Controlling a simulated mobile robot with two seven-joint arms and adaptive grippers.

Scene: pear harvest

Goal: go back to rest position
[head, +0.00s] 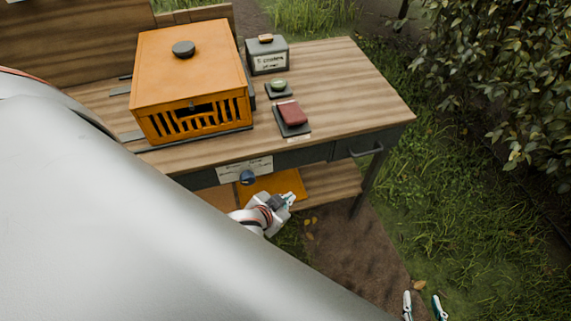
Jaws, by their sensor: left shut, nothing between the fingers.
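My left gripper (289,199) is shut and empty. It is in front of the wooden workbench (335,75), below the tabletop and near the lower shelf. My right gripper (423,307) shows only as two fingertips at the bottom edge, spread apart over the ground with nothing visible between them. The rest of the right gripper is out of the picture. A large pale part of my own arm fills the lower left and hides what lies behind it.
An orange slatted crate (190,75) stands on the bench. Beside it are a labelled grey box (268,60), a green item (279,85) and a red block (291,112). Leafy bushes (510,70) stand right; grass lies between.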

